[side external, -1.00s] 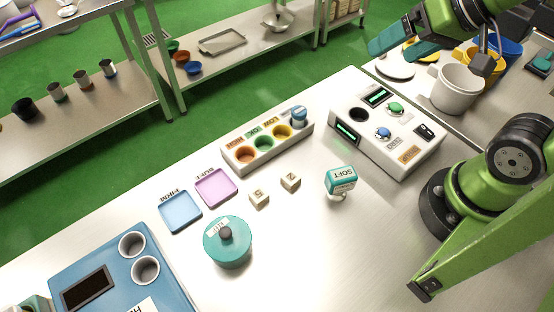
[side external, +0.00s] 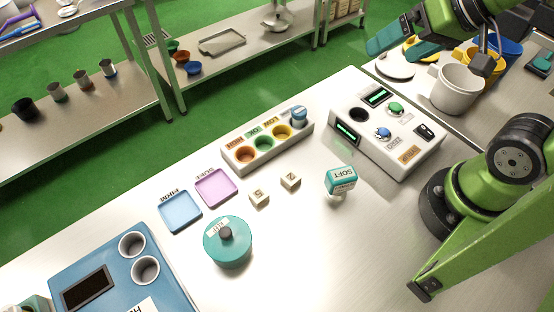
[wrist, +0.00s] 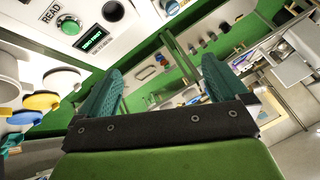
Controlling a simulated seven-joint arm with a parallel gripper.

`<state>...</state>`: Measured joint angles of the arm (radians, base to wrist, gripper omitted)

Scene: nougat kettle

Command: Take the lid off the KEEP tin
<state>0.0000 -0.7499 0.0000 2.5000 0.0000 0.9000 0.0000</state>
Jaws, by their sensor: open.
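The KEEP tin (side external: 230,254) is a round teal tin standing on the steel table, left of centre at the front in the side view. Its teal lid (side external: 238,232) with a dark knob and a white label is on it. The label is hard to read. My gripper (side external: 390,40) is up at the top right of the side view, far from the tin and above the table's back. In the wrist view its two teal fingers (wrist: 158,92) are apart with nothing between them. The tin does not show in the wrist view.
A blue tray (side external: 180,212) and a pink tray (side external: 216,188) lie behind the tin. Two small cubes (side external: 259,198) and a SOFT stamp (side external: 340,181) stand to its right. A blue machine (side external: 190,290) is at the left, a white panel box (side external: 420,155) at the right.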

